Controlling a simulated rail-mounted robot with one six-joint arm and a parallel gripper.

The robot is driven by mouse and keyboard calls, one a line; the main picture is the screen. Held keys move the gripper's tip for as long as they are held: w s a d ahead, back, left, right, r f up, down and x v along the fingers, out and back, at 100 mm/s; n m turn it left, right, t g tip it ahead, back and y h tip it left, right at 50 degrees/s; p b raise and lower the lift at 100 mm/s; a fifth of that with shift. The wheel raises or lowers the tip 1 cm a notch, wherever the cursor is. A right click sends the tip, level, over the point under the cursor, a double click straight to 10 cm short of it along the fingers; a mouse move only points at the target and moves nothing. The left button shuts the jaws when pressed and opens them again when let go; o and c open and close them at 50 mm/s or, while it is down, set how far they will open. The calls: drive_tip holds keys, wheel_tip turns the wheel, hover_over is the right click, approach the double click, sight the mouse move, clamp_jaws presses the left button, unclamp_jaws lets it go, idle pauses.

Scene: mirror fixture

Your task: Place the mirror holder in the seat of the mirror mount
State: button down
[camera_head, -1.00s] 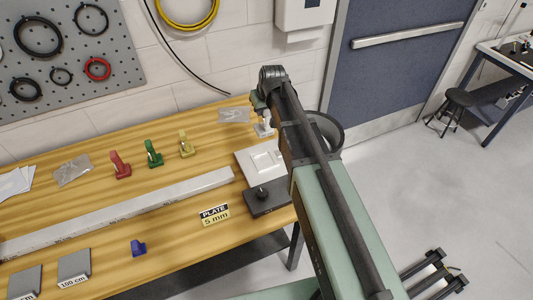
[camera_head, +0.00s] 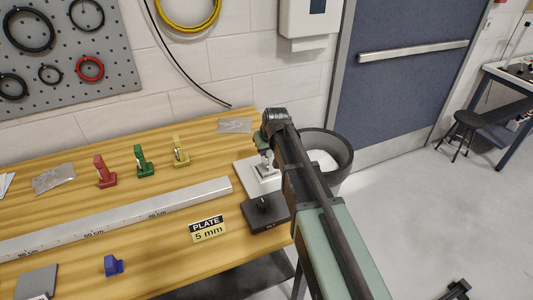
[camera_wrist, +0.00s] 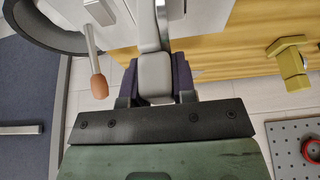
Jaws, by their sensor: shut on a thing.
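My gripper (camera_head: 264,150) is at the right end of the wooden bench, low over a white plate (camera_head: 243,174) that looks like the mirror mount. It is shut on a pale grey piece, apparently the mirror holder (camera_wrist: 155,72). In the wrist view this piece sits between the dark fingers of my gripper (camera_wrist: 155,98). In the head view a pale part shows below the gripper over the plate's raised square middle. My arm hides part of the plate, and I cannot tell whether the holder touches the seat. A lever with an orange-brown tip (camera_wrist: 98,86) stands beside the holder.
A dark block with a knob (camera_head: 264,213) lies just in front of the white plate. Red (camera_head: 104,172), green (camera_head: 143,162), yellow (camera_head: 180,152) and blue (camera_head: 114,265) pieces stand left of it. A long metal rule (camera_head: 130,215) crosses the bench. A bin (camera_head: 335,150) is right of the bench.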

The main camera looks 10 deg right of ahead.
drive_tip(key=shift+f, duration=0.25)
drive_tip(key=c, duration=0.9)
unclamp_jaws()
drive_tip(key=shift+r, duration=0.1)
